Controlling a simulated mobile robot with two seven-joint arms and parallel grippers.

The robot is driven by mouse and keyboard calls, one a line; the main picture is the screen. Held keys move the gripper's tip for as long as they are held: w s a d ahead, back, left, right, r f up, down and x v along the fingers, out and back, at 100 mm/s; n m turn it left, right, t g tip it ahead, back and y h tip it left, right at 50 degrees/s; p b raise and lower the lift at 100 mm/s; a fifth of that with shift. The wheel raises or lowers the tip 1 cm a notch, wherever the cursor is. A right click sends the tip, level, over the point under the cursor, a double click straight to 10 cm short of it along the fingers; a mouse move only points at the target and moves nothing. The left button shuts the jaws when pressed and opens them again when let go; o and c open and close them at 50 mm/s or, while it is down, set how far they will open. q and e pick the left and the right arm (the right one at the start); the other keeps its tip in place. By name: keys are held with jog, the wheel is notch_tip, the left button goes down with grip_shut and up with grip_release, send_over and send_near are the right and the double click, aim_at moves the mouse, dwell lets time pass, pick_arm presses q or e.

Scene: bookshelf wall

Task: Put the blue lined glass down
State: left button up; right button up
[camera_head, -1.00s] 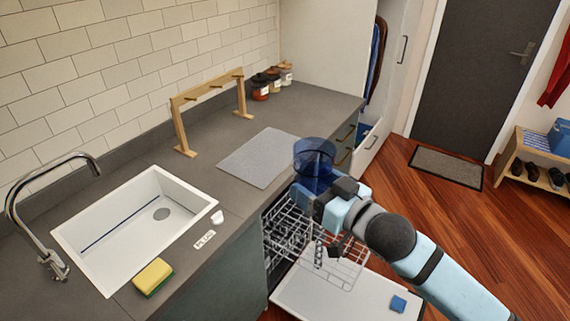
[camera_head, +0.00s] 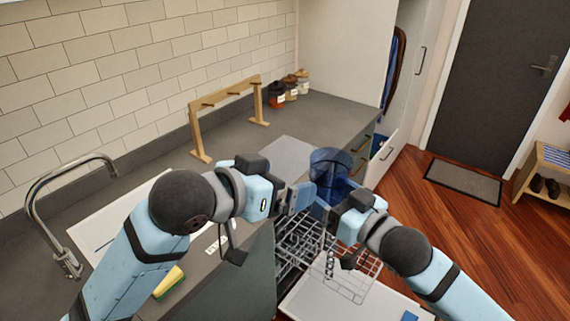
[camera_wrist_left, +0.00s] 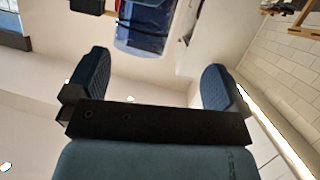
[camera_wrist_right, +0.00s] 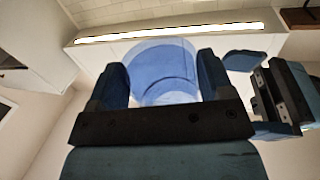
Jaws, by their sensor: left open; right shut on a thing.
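The blue lined glass (camera_head: 328,168) is a translucent blue tumbler held upright above the open dishwasher, near the counter edge. My right gripper (camera_head: 333,196) is shut on it; in the right wrist view the glass (camera_wrist_right: 163,72) sits between the two fingers (camera_wrist_right: 162,85). My left gripper (camera_head: 305,196) is open, just left of the glass and apart from it as far as I can tell. In the left wrist view the open left fingers (camera_wrist_left: 160,82) have empty space between them, and the glass (camera_wrist_left: 145,27) shows beyond them at the top.
The open dishwasher rack (camera_head: 345,275) lies below the grippers. A grey mat (camera_head: 289,151) lies on the counter, partly hidden by my left arm. A wooden rack (camera_head: 228,110) and several jars (camera_head: 290,88) stand behind. The sink and a sponge (camera_head: 170,284) are partly covered by my left arm.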

pick_arm(q)
notch_tip(320, 180, up, 4)
jog(key=s+d+m, duration=0.1)
jog(key=s, duration=0.1)
send_near(344, 161)
jog(key=shift+g, duration=0.3)
jog(key=x, duration=0.6)
jog(key=shift+w+d+r, duration=0.1)
jog(key=shift+w, duration=0.2)
jog(key=c, duration=0.9)
pick_arm(e)
jog(key=o, duration=1)
pick_arm(q)
jog(key=shift+c, duration=0.5)
pick_arm(e)
jog(key=o, duration=0.4)
jog(key=shift+c, duration=0.2)
